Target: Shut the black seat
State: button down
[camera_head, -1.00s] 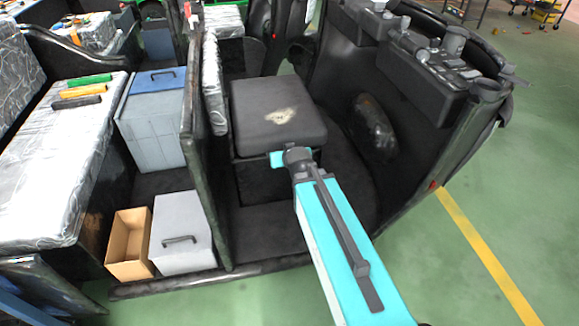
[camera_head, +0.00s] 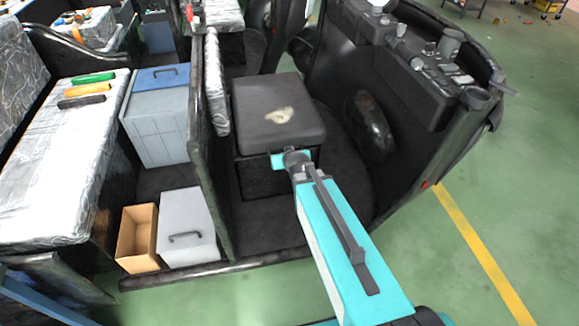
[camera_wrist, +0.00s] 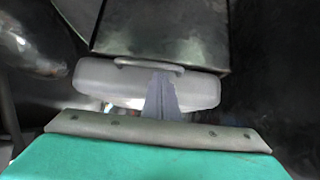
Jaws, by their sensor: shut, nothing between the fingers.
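The black seat (camera_head: 278,112) is a thick square cushion with a pale worn patch on top. It lies about flat over the black seat box (camera_head: 262,180) in the front cabin of the vehicle. My gripper (camera_head: 289,158) is at the seat's near edge, in front of the box. Its fingertips are hard to make out in the head view, and I cannot tell whether they touch the seat. In the wrist view my gripper (camera_wrist: 163,95) shows as a narrow grey shape, shut and empty, before dark surfaces.
A dark partition (camera_head: 208,160) stands left of the seat. A dashboard (camera_head: 415,75) and a rounded black bulge (camera_head: 368,126) are to the right. Beyond the partition are a blue-lidded box (camera_head: 158,120), a grey box (camera_head: 187,232) and an open cardboard box (camera_head: 137,240).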

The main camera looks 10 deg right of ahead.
jog(key=shift+s+r+p, duration=0.15)
jog(key=shift+s+p, duration=0.3)
jog(key=shift+p, duration=1.9)
jog(key=s+p, duration=0.1)
jog(key=p, duration=0.4)
jog(key=shift+s+p, duration=0.3)
jog(key=s, duration=0.5)
